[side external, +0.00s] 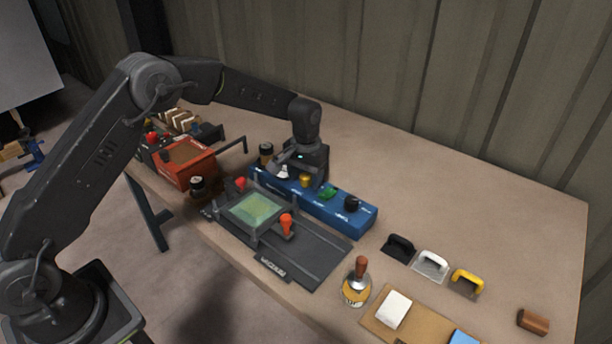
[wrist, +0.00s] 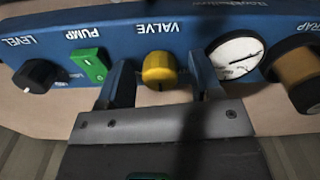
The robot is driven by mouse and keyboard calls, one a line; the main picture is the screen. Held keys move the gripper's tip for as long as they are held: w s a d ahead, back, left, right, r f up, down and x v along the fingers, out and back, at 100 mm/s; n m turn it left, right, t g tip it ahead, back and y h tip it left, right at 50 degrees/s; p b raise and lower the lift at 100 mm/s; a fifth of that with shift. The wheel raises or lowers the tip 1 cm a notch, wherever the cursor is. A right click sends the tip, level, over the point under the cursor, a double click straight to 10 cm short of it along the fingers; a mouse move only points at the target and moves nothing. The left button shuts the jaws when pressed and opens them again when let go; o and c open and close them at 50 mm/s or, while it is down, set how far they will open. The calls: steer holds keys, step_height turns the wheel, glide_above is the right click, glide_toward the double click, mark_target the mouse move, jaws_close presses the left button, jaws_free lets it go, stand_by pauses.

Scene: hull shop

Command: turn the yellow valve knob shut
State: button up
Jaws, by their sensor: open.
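The yellow valve knob (wrist: 159,68) sits on the blue panel (wrist: 130,28) below the label VALVE. In the side external view the knob (side external: 305,181) shows just under my gripper (side external: 297,177). In the wrist view my gripper (wrist: 163,85) is open, with one finger on each side of the knob. A gap shows between each finger and the knob. Whether the fingers reach down to the knob's full depth I cannot tell.
A green pump switch (wrist: 89,65) and a black level knob (wrist: 38,75) lie to the left on the panel. A round gauge (wrist: 235,56) and a brown-topped trap (wrist: 300,76) lie to the right. A framed bed with a green sheet (side external: 254,209) stands in front of the panel.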

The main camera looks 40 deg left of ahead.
mark_target(306, 176)
step_height(306, 176, up, 14)
stand_by(0.5)
